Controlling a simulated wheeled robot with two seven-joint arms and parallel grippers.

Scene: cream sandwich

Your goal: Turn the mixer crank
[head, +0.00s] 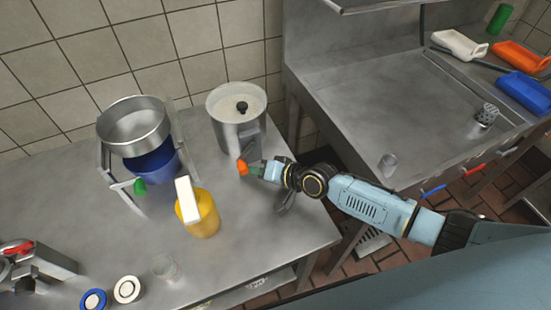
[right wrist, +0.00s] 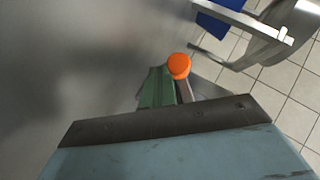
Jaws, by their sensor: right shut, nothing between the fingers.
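The mixer is a grey metal pot (head: 237,125) with a black knob on its lid, standing at the back right of the worktop. An orange crank knob (head: 242,168) sits low in front of it; it also shows in the right wrist view (right wrist: 179,66). My right gripper (head: 254,169) is shut and empty, its tip right beside the orange knob. In the right wrist view its green fingers (right wrist: 157,88) are close by the knob; I cannot tell whether they touch it. My left gripper is out of view.
A stand with a metal bowl (head: 134,123), a blue bowl (head: 153,164) and a green-knobbed handle (head: 140,186) is left of the mixer. A yellow jug (head: 203,216) and a glass (head: 166,267) stand in front. A sink (head: 390,110) is to the right.

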